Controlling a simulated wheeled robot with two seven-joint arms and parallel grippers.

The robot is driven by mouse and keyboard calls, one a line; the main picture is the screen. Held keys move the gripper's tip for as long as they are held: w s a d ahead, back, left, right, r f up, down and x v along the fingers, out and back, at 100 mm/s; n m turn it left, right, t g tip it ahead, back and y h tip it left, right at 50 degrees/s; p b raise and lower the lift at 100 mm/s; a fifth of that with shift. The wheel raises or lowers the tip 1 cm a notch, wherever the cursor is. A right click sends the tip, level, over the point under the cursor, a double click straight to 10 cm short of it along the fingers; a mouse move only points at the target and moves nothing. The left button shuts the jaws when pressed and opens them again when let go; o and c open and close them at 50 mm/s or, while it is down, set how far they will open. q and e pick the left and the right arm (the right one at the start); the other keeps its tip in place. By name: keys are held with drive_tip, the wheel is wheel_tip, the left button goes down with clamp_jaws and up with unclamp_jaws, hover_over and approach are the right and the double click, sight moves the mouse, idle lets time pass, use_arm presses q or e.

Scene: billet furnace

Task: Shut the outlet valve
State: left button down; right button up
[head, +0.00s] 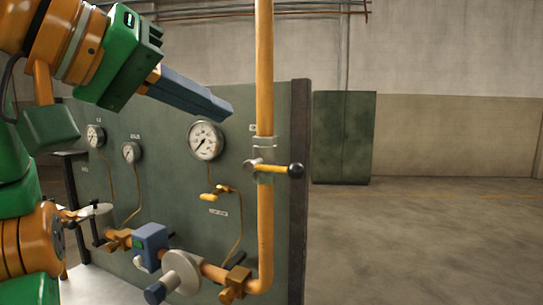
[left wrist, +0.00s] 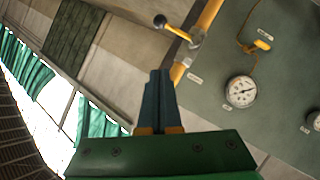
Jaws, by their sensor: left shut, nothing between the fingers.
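The valve (head: 262,166) on the upright orange pipe, which I take to be the outlet valve, has a yellow lever ending in a black ball knob (head: 296,170). The lever points right, across the pipe. In the left wrist view the knob (left wrist: 160,21) and valve body (left wrist: 195,38) show beyond the fingers. My left gripper (head: 222,107) is shut and empty, above and left of the valve, in front of the panel and apart from the lever. Its blue-grey fingers (left wrist: 160,78) lie together in the left wrist view. My right gripper is not in view.
The green panel (head: 175,185) carries several gauges, one large gauge (head: 205,140) below my gripper. A small yellow-handled valve (head: 218,191) sits lower left of the lever. Horizontal piping with a blue meter (head: 150,243) runs below. The floor right of the panel is clear before a green cabinet (head: 343,137).

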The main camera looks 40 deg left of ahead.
use_arm(q)
hover_over(275, 169)
drive_tip(key=s, duration=0.5)
wheel_tip(275, 169, down, 4)
drive_tip(key=w+d+f, duration=0.1)
drive_tip(key=w+d+f+b, duration=0.1)
drive_tip(key=f, duration=0.1)
drive_tip(key=shift+w, duration=0.3)
drive_tip(key=shift+a, duration=0.1)
drive_tip(key=shift+d+f, duration=0.3)
drive_tip(key=shift+f, duration=0.25)
